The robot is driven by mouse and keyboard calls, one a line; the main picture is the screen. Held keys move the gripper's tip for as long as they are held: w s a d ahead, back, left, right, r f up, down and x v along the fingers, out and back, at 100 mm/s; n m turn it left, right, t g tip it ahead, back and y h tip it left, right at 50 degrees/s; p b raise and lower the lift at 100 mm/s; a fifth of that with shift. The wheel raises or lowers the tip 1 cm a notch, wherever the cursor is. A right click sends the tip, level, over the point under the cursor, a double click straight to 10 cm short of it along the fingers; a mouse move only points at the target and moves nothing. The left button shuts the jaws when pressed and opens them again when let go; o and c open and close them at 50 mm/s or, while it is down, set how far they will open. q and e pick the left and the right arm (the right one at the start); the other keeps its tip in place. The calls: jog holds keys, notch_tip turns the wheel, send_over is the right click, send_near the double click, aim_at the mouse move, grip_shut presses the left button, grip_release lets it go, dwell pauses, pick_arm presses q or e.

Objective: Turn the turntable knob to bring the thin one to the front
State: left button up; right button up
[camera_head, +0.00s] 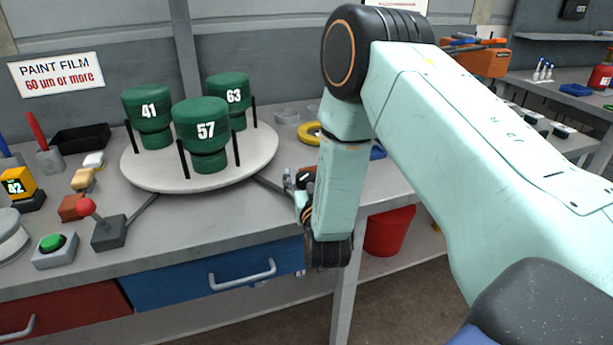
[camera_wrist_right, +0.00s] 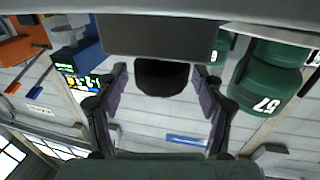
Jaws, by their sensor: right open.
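The round pale turntable (camera_head: 200,180) stands on the bench and carries three green cylinders between black posts. Cylinder 57 (camera_head: 203,125) is at the front, cylinder 41 (camera_head: 147,110) is back left and cylinder 63 (camera_head: 230,95) is back right. My right gripper (camera_head: 294,184) is open to the right of the turntable, near the end of a dark bar from it. In the right wrist view, a dark round thing (camera_wrist_right: 162,77), possibly the knob, shows between its open fingers; contact is unclear. Cylinder 57 also appears there (camera_wrist_right: 268,85). My left gripper is not in view.
A lever with a red ball (camera_head: 86,207), a green button (camera_head: 52,243) and a gauge reading 42 (camera_head: 14,187) are at the left. A wall sign (camera_head: 57,74) reads "PAINT FILM 60 µm or more". A yellow ring (camera_head: 311,133) lies behind my right arm.

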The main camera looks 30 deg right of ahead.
jog(key=shift+w+f, duration=0.1)
jog(key=shift+w, duration=0.05)
jog(key=c, duration=1.2)
